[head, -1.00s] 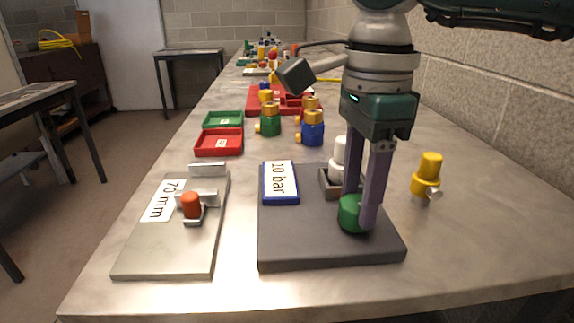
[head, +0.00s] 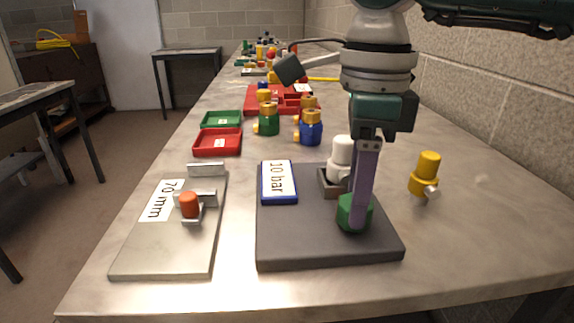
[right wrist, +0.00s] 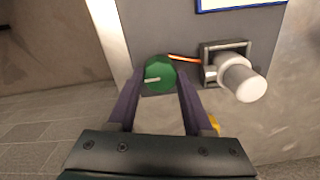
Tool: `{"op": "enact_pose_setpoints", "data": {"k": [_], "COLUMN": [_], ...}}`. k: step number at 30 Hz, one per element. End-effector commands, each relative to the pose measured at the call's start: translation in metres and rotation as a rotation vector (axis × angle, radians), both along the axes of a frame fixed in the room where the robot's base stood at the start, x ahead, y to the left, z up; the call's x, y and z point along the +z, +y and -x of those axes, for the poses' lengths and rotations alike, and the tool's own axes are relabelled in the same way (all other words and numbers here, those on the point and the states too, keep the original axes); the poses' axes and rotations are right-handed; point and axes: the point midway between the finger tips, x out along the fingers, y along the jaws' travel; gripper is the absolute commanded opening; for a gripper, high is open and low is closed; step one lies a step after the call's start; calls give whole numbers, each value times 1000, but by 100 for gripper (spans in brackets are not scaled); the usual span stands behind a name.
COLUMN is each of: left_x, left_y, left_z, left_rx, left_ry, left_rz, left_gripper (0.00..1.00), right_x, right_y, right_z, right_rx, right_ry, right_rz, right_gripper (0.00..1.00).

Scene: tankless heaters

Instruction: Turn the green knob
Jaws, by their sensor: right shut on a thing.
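The green knob (head: 347,213) sits on the front right of a dark grey board (head: 300,250). It also shows in the right wrist view (right wrist: 159,74), with a pale pointer line on its face. My right gripper (head: 356,222) reaches down from above and is shut on the green knob, one finger on each side. In the right wrist view my fingers (right wrist: 157,95) flank the knob. In the head view one finger hides part of the knob. My left gripper is not in view.
On the board are a blue-framed "10 bar" sign (head: 279,182) and a white fitting (head: 340,158) behind the knob. A yellow fitting (head: 426,174) stands right of the board. A "70 mm" plate (head: 150,240) lies left. Red (head: 218,142) and green (head: 221,118) trays stand farther back.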

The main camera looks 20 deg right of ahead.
Motion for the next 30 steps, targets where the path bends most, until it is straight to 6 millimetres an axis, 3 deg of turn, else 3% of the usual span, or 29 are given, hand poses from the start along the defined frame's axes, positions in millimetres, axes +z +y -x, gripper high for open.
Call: {"op": "enact_pose_setpoints", "data": {"k": [18, 30], "left_x": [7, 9], "left_y": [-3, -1], "left_z": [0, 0], "left_rx": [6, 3], "left_ry": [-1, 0], "left_rz": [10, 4], "left_gripper": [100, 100], "right_x": [2, 1], "right_y": [0, 1], "right_z": [0, 0], "right_rx": [-536, -697], "right_ry": [0, 0], "right_rz": [0, -1], "right_gripper": [0, 0]}}
